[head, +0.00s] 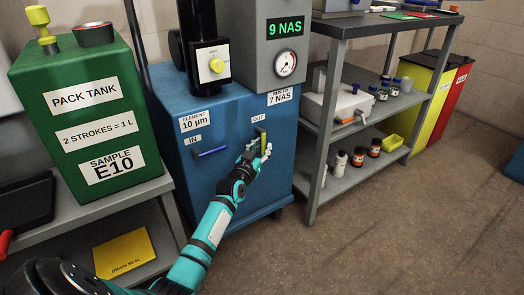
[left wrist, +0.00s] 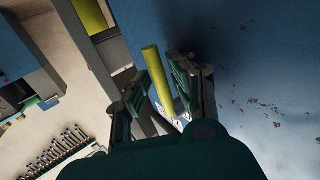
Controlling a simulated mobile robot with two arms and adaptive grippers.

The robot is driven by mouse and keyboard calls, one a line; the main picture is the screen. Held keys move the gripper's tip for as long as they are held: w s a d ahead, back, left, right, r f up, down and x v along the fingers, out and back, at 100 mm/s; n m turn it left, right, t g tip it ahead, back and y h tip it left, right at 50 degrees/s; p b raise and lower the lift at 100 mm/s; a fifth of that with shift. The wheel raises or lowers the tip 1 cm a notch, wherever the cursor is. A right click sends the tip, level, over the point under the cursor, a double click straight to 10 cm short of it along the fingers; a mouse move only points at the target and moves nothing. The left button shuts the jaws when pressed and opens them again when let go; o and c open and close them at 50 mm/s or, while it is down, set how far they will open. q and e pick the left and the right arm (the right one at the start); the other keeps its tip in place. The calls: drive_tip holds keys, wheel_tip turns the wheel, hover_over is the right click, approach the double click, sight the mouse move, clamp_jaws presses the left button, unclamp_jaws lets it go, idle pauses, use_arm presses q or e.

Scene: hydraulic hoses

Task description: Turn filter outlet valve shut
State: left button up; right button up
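The filter unit is a blue cabinet (head: 230,187) with IN and OUT labels. Its outlet valve has a yellow lever (head: 264,138) standing upright below the OUT label (head: 258,118). My left gripper (head: 262,151) is at this lever, its fingers close to the cabinet front. In the left wrist view the yellow lever (left wrist: 155,70) runs between my two fingertips (left wrist: 161,75), one on each side. Whether the fingers press on it cannot be made out. The inlet valve's blue lever (head: 211,152) lies nearly level at the left. My right gripper is out of view.
A green pack tank (head: 85,120) stands on a grey bench at the left. A grey shelf rack (head: 322,150) with bottles and a white device stands close at the right of the cabinet. Yellow and red bins (head: 425,100) are beyond. The floor in front is clear.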

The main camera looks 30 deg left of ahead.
use_arm(q)
clamp_jaws()
idle(0.5)
